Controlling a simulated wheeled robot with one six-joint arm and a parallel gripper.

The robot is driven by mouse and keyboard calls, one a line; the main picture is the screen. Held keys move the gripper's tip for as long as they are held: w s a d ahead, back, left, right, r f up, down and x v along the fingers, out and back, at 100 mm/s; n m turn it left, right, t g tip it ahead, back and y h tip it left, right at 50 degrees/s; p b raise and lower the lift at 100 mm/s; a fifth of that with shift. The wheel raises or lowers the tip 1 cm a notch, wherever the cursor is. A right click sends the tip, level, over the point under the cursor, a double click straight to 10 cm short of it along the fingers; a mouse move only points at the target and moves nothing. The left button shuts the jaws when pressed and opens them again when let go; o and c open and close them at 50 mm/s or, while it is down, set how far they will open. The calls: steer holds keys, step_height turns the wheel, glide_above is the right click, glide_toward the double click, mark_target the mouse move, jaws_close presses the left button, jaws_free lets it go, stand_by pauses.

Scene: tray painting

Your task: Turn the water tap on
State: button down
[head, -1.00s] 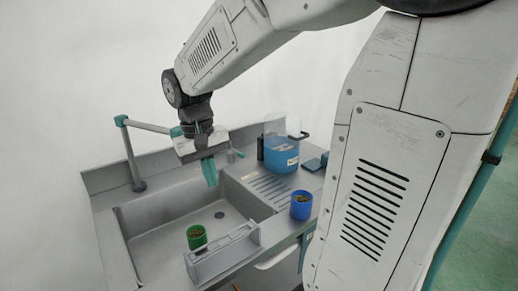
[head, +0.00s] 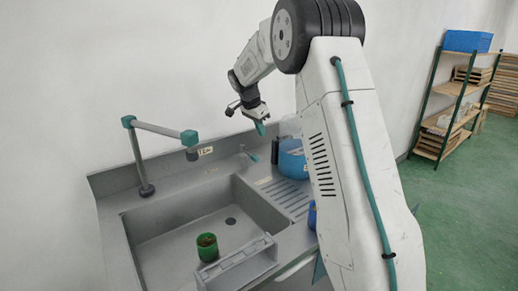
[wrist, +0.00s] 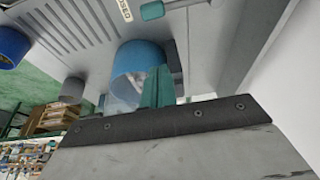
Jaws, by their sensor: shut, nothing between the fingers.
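The tap's grey pipe (head: 165,131) with teal joints stands at the sink's back left, its spout end over the basin. No water shows below it. A small teal-ended lever (head: 248,155) is at the back rim behind the sink; a teal handle beside a label also shows in the wrist view (wrist: 153,10). My gripper (head: 261,128) is shut and empty, above and slightly right of the lever, apart from it. Its teal fingers (wrist: 157,88) show in the wrist view.
A blue tub (head: 292,160) stands right of the lever, close to my gripper. A green cup (head: 207,248) is in the sink (head: 165,228), near a grey holder (head: 238,262) at the front rim. A blue cup (head: 312,214) is partly hidden by my arm.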

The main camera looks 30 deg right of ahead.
mark_target(250, 155)
steer(key=x, duration=0.9)
steer(key=shift+s+a+f, duration=0.1)
steer(key=shift+a+f, duration=0.05)
steer(key=shift+f, duration=0.35)
steer(key=shift+s+a+r, duration=0.1)
steer(key=shift+s+a, duration=0.05)
steer(key=shift+a, duration=1.5)
